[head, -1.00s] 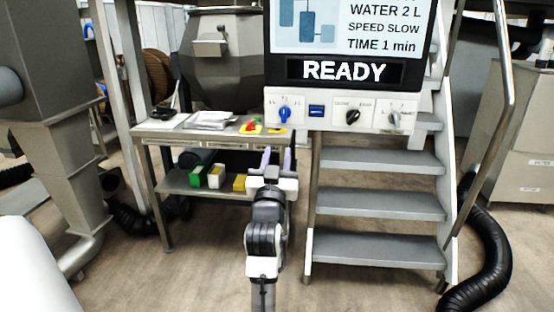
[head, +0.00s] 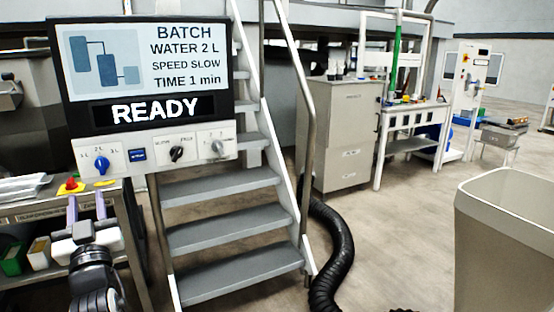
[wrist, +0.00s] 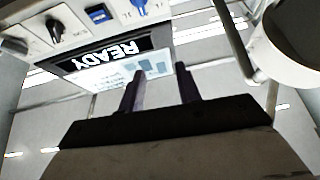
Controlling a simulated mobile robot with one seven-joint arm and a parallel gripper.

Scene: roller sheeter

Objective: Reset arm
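My gripper (head: 87,208) is at the lower left of the head view, with its two pale purple fingers pointing up. The fingers are apart with nothing between them. In the wrist view my gripper (wrist: 160,88) also shows two separated dark fingers and empty space between. The control panel (head: 150,150) stands just beyond and to the right of the gripper, apart from it. Its screen (head: 150,65) reads BATCH, WATER 2 L, SPEED SLOW, TIME 1 min and READY. The panel has a blue knob (head: 100,165), a blue button (head: 137,154) and two other knobs.
A metal side table (head: 40,207) with a red and yellow button (head: 71,185) is at the left. Grey steps (head: 225,222) with a handrail stand behind the panel. A black hose (head: 332,258) lies on the floor. A grey bin (head: 510,230) is at the right; the floor between is open.

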